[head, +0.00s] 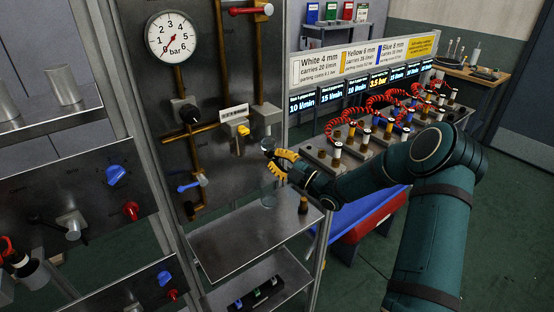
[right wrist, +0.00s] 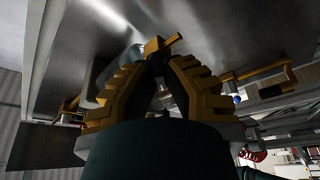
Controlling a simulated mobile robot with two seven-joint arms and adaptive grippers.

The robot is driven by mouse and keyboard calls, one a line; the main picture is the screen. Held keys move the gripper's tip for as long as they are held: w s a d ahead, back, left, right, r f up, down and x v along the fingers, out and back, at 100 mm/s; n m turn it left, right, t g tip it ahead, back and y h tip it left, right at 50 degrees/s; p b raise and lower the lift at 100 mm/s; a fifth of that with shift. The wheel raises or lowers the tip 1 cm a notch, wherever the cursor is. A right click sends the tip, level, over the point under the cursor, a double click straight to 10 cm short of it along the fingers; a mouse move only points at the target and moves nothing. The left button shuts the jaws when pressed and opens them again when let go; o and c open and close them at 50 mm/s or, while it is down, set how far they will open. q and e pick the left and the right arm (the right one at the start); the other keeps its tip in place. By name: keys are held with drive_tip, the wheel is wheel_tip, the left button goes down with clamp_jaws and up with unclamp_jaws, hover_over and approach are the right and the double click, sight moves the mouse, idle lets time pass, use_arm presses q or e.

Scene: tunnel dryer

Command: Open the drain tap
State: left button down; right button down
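A small brass tap with a short handle (right wrist: 156,45) shows in the right wrist view, just beyond the tips of my right gripper (right wrist: 158,66). I take it for the drain tap. The yellow fingers slope together, and their dark tips appear to meet close to the tap. I cannot tell whether they touch it. In the head view my right gripper (head: 270,158) is at the lower right of the steel panel, above a clear cylinder (head: 268,194); the tap is not clear there. My left gripper is not in view.
The panel carries a pressure gauge (head: 172,37), brass pipes, a yellow knob (head: 242,130) and a blue lever (head: 191,185). A steel shelf (head: 235,240) lies below, with a small brown-and-black fitting (head: 303,205) at its right end. A bench with red coiled hoses (head: 345,128) stands right.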

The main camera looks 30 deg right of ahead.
use_arm(q)
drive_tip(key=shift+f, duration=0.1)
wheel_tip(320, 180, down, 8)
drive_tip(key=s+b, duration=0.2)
drive_tip(key=b, duration=0.6)
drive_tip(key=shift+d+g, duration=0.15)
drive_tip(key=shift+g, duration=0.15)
use_arm(e)
drive_tip(key=shift+a+m+t+h, duration=0.1)
drive_tip(key=shift+m+t+h, duration=0.7)
drive_tip(key=shift+m, duration=1.65)
drive_tip(key=shift+a+m+t+h, duration=0.1)
drive_tip(key=shift+m+t+h, duration=0.3)
drive_tip(key=shift+m+h, duration=1.4)
drive_tip(key=shift+m+t+h, duration=0.4)
drive_tip(key=shift+m+t, duration=0.2)
drive_tip(key=shift+m, duration=2.45)
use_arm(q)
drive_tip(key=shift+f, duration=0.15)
use_arm(e)
drive_tip(key=shift+m, duration=0.4)
drive_tip(key=c, duration=1)
unclamp_jaws()
